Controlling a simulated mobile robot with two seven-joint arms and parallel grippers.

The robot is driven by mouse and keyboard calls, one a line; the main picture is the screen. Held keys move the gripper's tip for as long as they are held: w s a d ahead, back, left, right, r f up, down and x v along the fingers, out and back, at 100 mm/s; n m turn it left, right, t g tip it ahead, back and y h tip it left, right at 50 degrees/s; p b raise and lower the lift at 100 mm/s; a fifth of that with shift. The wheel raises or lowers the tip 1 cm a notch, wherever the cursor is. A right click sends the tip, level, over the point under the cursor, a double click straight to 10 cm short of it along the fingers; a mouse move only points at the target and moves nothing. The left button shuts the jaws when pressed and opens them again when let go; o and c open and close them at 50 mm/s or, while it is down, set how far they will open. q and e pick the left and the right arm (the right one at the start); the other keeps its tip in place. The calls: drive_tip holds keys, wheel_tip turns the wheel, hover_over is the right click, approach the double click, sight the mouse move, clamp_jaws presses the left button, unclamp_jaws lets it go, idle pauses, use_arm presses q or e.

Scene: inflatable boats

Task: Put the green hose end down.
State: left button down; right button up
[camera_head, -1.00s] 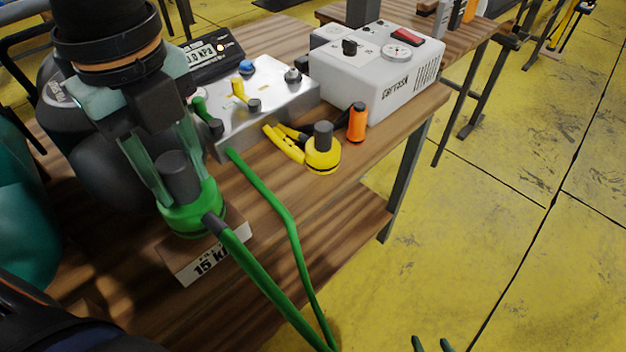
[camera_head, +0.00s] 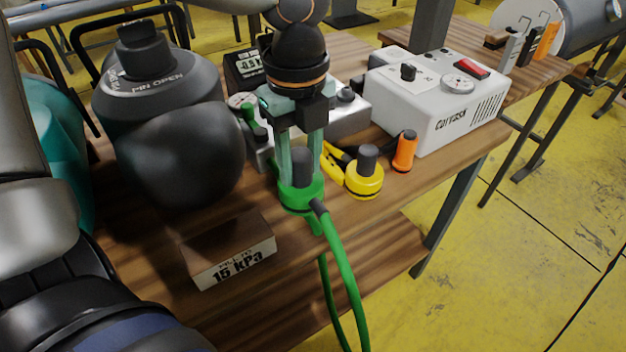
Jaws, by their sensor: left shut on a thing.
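The green hose end (camera_head: 299,195) is a round green fitting with a dark grey knob on top. My left gripper (camera_head: 301,178) points down and is shut on it, with one finger on each side of the knob. It is near the front edge of the wooden table (camera_head: 335,222), left of a yellow hose end (camera_head: 364,182). I cannot tell whether it touches the table top. The green hose (camera_head: 345,270) runs from it down over the front edge. My right gripper is not in view.
A block marked 15 kPa (camera_head: 229,256) stands front left. Behind are a metal manifold box (camera_head: 352,122), a white pump box (camera_head: 436,100) and an orange fitting (camera_head: 404,152). A big dark inflated shape (camera_head: 178,150) stands left. A lower shelf (camera_head: 385,262) runs beneath.

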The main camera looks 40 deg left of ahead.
sight(313, 181)
use_arm(q)
drive_tip(key=w+f, duration=0.1)
drive_tip(key=f, duration=0.1)
drive_tip(key=w+f, duration=0.2)
wheel_tip(313, 181, down, 3)
drive_tip(key=shift+w+r+b, duration=0.1)
drive_tip(key=shift+b, duration=0.2)
drive_tip(key=shift+c, duration=2.3)
unclamp_jaws()
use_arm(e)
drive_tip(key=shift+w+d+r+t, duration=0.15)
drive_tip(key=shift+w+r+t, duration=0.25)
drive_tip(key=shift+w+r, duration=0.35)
use_arm(q)
drive_tip(key=shift+r, duration=0.1)
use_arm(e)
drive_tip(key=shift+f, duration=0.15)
